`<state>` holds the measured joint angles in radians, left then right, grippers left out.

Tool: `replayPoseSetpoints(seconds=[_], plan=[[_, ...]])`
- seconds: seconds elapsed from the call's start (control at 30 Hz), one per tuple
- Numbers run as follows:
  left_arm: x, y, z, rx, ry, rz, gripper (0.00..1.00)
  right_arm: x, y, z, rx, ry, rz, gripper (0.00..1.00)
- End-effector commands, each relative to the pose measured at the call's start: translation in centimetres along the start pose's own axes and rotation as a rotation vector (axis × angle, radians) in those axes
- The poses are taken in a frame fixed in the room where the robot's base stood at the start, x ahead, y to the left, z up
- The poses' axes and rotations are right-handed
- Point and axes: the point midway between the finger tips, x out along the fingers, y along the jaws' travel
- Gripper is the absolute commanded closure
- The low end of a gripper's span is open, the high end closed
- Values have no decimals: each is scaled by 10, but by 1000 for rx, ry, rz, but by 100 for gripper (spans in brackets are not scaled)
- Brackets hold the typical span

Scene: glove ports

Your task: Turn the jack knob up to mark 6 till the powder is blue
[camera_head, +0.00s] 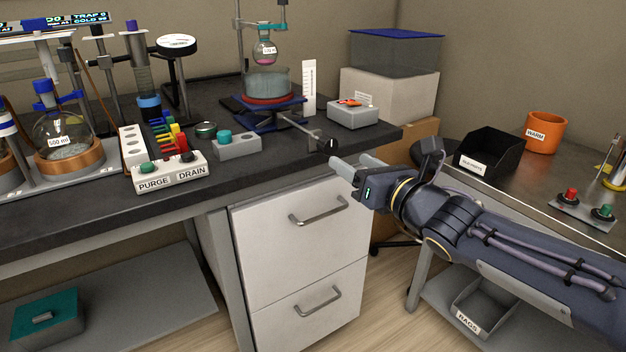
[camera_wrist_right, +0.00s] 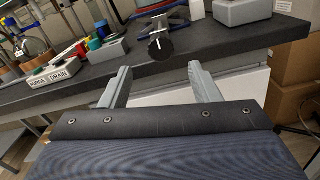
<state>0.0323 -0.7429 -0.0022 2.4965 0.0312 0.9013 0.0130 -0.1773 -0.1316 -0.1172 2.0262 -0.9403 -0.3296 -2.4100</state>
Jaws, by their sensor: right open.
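A white marked scale (camera_head: 309,87) stands beside the jack. My right gripper (camera_head: 357,168) is open and empty, just short of the knob and apart from it. My left gripper is out of view.
The bench edge and white drawers (camera_head: 300,225) lie close below the knob. A grey box (camera_head: 353,113) stands right of the jack, and a teal-button box (camera_head: 237,145) left of it. A PURGE/DRAIN box (camera_head: 168,172) is further left. A black bin (camera_head: 490,153) and orange WARM pot (camera_head: 544,132) are on the right-hand table.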

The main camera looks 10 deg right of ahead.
Motion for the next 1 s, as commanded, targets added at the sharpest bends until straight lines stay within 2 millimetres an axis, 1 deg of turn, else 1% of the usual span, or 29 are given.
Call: replayPoseSetpoints(seconds=[0.17, 0.3, 0.43, 0.6, 0.83, 0.87, 1.0], plan=[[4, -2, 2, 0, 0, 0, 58, 24, 1, -1, -3, 0, 3, 44], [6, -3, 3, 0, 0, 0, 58, 48, 1, -1, -3, 1, 1, 44], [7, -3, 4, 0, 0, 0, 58, 64, 0, 1, -2, 0, -1, 44], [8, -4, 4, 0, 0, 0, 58, 74, 0, 1, 0, -1, -2, 44], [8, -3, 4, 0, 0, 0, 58, 75, 0, 1, 0, -1, -2, 44], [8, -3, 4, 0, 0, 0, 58, 75, 0, 1, 0, -1, -2, 45], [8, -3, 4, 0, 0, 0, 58, 74, 0, 1, 0, -1, -2, 63]])
